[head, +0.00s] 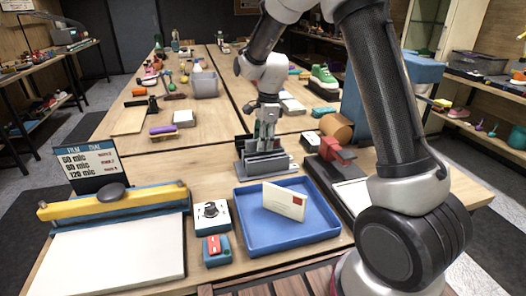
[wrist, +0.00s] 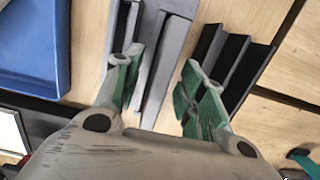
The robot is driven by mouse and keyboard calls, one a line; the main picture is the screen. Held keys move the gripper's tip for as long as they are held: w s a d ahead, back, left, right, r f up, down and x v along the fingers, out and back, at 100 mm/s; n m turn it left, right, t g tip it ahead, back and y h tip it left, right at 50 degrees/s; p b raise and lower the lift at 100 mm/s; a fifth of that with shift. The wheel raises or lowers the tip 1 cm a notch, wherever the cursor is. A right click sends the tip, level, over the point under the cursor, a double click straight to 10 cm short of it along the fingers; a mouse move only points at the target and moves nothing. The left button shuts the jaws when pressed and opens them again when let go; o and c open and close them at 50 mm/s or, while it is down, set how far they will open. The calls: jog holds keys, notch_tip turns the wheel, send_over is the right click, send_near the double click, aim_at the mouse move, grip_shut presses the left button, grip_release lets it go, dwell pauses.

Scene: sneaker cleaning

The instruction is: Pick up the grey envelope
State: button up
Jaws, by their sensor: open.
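A grey slotted rack (head: 265,165) stands on the table behind the blue tray, with grey upright pieces in it. My gripper (head: 264,130) is directly above the rack, pointing down. In the wrist view my gripper (wrist: 161,62) has its green fingers spread, one on each side of a flat grey piece (wrist: 168,65), which looks like the grey envelope standing on edge in the rack. I cannot tell whether either finger touches it. The rack's dark slots (wrist: 232,62) lie to the right. A cream envelope with a red stamp (head: 284,200) leans in the blue tray.
The blue tray (head: 265,246) is in front of the rack. A red-and-black stapler-like device (head: 336,150) stands to the right. A paper trimmer with a yellow bar (head: 110,208) and a small dial box (head: 211,215) are at left. Bare wood lies left of the rack.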

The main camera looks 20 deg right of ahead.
grip_shut()
jog(key=shift+r, duration=0.1)
notch_tip(320, 180, up, 10)
jog(key=shift+f, duration=0.1)
dwell(0.4)
